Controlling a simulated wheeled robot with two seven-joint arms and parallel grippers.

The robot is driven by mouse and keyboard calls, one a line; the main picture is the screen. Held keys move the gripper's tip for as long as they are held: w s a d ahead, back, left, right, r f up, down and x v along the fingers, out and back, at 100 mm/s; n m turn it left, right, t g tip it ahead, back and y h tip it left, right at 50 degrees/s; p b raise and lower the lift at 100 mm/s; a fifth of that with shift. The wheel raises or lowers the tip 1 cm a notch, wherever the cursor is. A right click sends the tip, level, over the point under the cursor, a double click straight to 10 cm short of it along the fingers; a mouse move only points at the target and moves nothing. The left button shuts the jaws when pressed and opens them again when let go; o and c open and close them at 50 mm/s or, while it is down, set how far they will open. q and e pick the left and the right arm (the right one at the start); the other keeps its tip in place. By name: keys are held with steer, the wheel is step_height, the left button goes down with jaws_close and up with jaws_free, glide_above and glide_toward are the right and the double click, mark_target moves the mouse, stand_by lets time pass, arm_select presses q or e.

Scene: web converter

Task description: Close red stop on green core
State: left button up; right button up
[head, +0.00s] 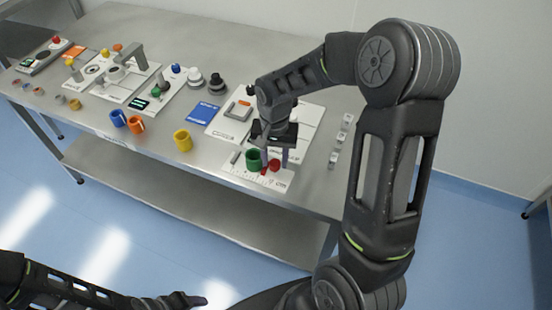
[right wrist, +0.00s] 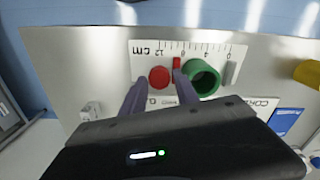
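The green core (head: 253,160), a hollow ring, stands on a white ruler card (head: 230,172) near the table's front edge. The red stop (head: 274,166) is just to its right; in the right wrist view it is a round red knob (right wrist: 159,77) beside a small red block (right wrist: 177,63), which is close to the green core (right wrist: 203,77). My right gripper (head: 271,150) points down over the card. Its fingers (right wrist: 160,82) are apart, one on each side of the red knob, with no clear contact. My left gripper (head: 188,300) is low in the head view, away from the table; its finger opening is unclear.
A yellow cup (head: 182,140), an orange cup (head: 136,124) and a blue cup (head: 118,118) stand to the left along the front. A blue card (head: 203,113) lies behind. Small metal blocks (head: 338,140) line the right end. White panels with devices fill the back.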

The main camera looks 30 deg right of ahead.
mark_target(275, 162)
steer(key=shift+o, duration=1.2)
step_height(275, 162, up, 8)
steer(key=p, duration=0.5)
steer(key=shift+f, duration=0.1)
